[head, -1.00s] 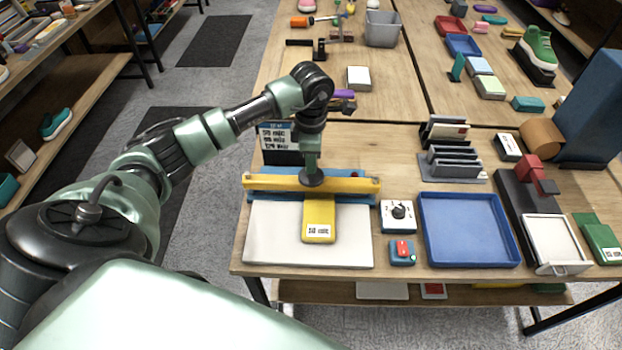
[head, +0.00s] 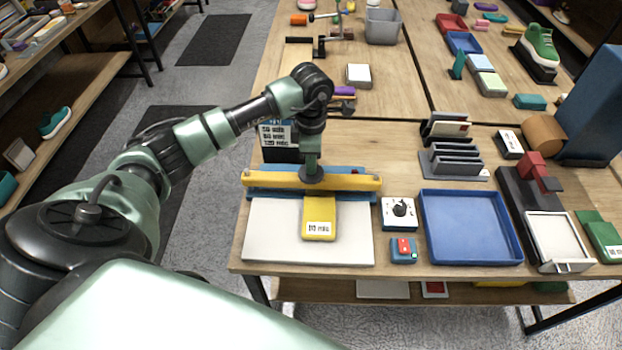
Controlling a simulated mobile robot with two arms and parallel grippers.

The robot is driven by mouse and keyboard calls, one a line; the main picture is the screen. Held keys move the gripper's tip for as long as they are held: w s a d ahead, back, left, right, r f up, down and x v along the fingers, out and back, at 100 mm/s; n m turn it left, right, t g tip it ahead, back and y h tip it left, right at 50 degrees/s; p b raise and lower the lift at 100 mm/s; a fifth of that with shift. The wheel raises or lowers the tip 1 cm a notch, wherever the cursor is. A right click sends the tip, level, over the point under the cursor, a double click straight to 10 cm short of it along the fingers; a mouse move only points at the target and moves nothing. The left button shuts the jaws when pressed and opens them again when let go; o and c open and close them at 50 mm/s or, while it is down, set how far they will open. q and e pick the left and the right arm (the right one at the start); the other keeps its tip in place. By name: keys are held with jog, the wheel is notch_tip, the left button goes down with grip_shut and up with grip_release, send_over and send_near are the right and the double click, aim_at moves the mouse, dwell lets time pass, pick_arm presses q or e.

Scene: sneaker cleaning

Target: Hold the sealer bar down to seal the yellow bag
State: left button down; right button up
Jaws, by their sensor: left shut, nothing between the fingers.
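The yellow sealer bar (head: 352,183) lies across the blue sealer (head: 262,193) at the back of a pale plate. My left gripper (head: 311,176) is shut and empty, pointing down onto the middle of the bar and appearing to touch it. The yellow bag (head: 319,214) lies flat on the plate, with its far end reaching under the bar. A white label is on its near end. A small blue box with a red switch (head: 403,247) sits right of the plate and shows a green spot. My right gripper is out of view.
A white dial box (head: 398,211) and an empty blue tray (head: 468,195) stand to the right. A grey slotted rack (head: 452,163) is behind the tray. A black sign (head: 279,155) stands behind the sealer. Bare table lies behind the dial box.

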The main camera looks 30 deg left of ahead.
pick_arm(q)
jog(key=shift+f+b, duration=1.15)
jog(key=shift+f, duration=0.35)
jog(key=shift+s+d+f, duration=0.1)
jog(key=shift+s+f, duration=0.1)
jog(key=shift+s, duration=0.05)
dwell(0.9)
jog(key=shift+r, duration=0.15)
jog(key=shift+w+r+p, duration=0.15)
jog(key=shift+r+p, duration=0.15)
jog(key=shift+r, duration=0.3)
jog(key=shift+r+p, duration=1.85)
jog(key=shift+r, duration=1.65)
